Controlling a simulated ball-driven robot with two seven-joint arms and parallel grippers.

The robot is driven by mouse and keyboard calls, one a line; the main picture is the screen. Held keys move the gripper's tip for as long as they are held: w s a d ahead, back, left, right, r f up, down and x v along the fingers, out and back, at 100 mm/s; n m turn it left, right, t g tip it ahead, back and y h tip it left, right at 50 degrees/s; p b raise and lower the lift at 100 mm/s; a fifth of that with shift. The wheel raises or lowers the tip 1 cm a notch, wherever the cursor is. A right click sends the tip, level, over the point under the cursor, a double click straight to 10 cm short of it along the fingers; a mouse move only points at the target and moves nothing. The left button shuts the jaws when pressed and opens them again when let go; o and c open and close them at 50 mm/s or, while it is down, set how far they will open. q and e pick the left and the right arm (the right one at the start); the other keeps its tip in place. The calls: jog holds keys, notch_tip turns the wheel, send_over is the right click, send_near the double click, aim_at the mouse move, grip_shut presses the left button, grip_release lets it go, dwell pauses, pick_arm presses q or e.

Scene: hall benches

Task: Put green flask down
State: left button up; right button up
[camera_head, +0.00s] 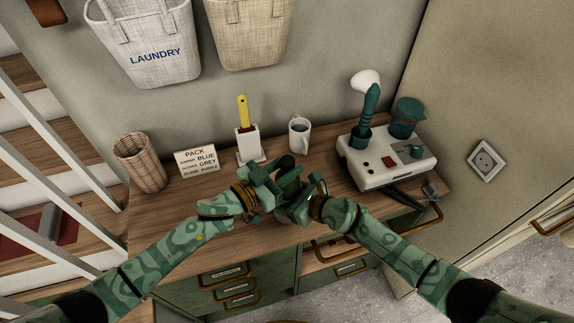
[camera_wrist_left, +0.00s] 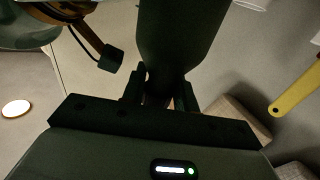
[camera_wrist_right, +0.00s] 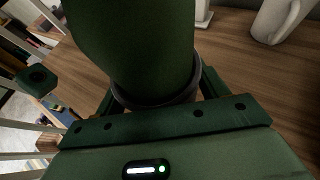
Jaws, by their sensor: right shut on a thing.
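The green flask (camera_wrist_right: 135,45) fills the top middle of the right wrist view as a dark green cylinder with a dark ring low on it. My right gripper (camera_head: 303,205) is shut on it. A dark cylinder (camera_wrist_left: 180,35), apparently the same flask, stands between the fingers in the left wrist view. My left gripper (camera_head: 272,190) is close against the right one, above the front of the wooden bench top (camera_head: 160,220). Whether its fingers touch the flask is too dark to tell. In the head view the grippers hide most of the flask.
Behind the grippers stand a white mug (camera_head: 300,138), a holder (camera_head: 249,147) with a yellow-handled tool, a sign (camera_head: 197,160) and a wicker basket (camera_head: 140,165). A white machine (camera_head: 395,170) with green parts is at right. The bench top's front left is clear.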

pick_arm(q)
jog(key=o, duration=0.4)
jog(key=shift+c, duration=0.2)
jog(key=shift+a+r, duration=0.1)
jog(key=shift+r, duration=0.05)
pick_arm(e)
jog(key=o, duration=1.1)
jog(key=shift+c, duration=0.2)
pick_arm(q)
jog(key=v, duration=0.7)
jog(key=shift+s, duration=0.2)
jog(key=shift+a, duration=0.1)
